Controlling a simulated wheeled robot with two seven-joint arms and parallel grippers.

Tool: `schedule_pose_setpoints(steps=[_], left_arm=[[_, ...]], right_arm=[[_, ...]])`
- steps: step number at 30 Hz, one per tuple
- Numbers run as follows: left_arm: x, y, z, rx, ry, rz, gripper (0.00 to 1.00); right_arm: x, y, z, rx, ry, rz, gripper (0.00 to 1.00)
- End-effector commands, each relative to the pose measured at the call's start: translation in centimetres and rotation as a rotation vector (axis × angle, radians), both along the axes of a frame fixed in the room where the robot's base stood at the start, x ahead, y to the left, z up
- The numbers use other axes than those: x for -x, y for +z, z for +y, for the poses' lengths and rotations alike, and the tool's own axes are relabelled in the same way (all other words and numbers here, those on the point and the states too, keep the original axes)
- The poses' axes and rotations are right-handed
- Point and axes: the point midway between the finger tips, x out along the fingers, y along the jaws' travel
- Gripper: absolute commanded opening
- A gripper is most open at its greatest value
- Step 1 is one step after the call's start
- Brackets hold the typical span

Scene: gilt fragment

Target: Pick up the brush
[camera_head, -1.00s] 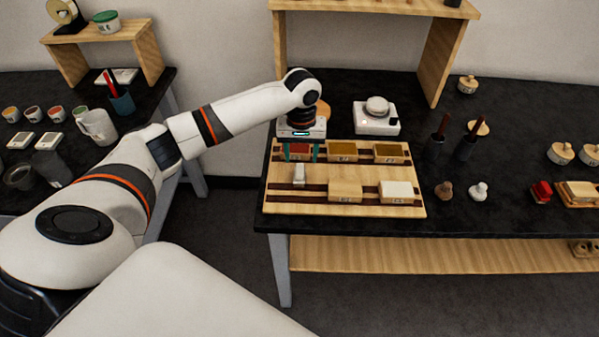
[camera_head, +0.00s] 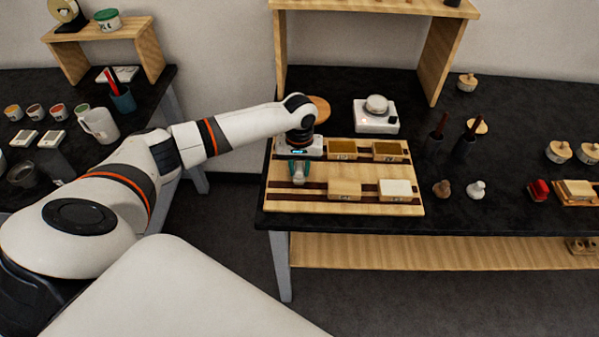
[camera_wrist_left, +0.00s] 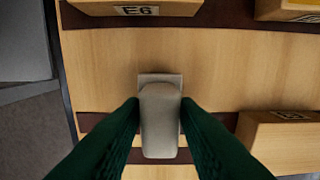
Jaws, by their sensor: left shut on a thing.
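The brush, a pale grey, blunt-ended piece (camera_wrist_left: 160,118), stands at the left of the wooden board (camera_head: 280,203) on the front table. My left gripper (camera_head: 299,170) points down over it, and its two green fingers are shut on it. In the left wrist view the fingers (camera_wrist_left: 160,125) press on both sides of the brush. A small light base shows behind the brush on the board. I cannot tell whether it is clear of the board. My right gripper is not in view.
Boxes stand close by on the board: one marked E6 (camera_wrist_left: 135,8) behind, another (camera_head: 345,189) to the right. A white device (camera_head: 376,118) stands behind the board. Dark cups with red-handled tools (camera_head: 466,143) stand to the right. A wooden shelf (camera_head: 433,60) rises at the back.

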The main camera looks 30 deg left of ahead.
Motion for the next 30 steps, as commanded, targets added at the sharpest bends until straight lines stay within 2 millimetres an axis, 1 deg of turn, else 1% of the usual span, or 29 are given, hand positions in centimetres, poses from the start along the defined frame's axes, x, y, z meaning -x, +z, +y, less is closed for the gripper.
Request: schedule_pose_setpoints(steps=[8, 11, 18, 21, 25, 30], left_arm=[[-0.1, 0.4, 0.0, 0.001, 0.000, -0.003, 0.06], [-0.1, 1.6, 0.0, 0.000, -0.001, -0.005, 0.06], [-0.2, 6.3, 0.0, 0.001, 0.000, -0.006, 0.06], [-0.1, 8.1, 0.0, 0.001, -0.001, -0.004, 0.06], [-0.1, 9.5, 0.0, 0.001, 0.000, -0.002, 0.06], [-0.1, 10.1, 0.0, 0.001, 0.001, -0.001, 0.06]], right_arm=[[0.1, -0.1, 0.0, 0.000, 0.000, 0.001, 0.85], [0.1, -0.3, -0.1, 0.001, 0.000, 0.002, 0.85], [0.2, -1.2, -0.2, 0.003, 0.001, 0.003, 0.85], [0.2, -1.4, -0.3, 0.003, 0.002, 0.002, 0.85], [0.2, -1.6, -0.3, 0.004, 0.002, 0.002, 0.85], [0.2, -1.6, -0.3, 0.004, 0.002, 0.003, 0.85]])
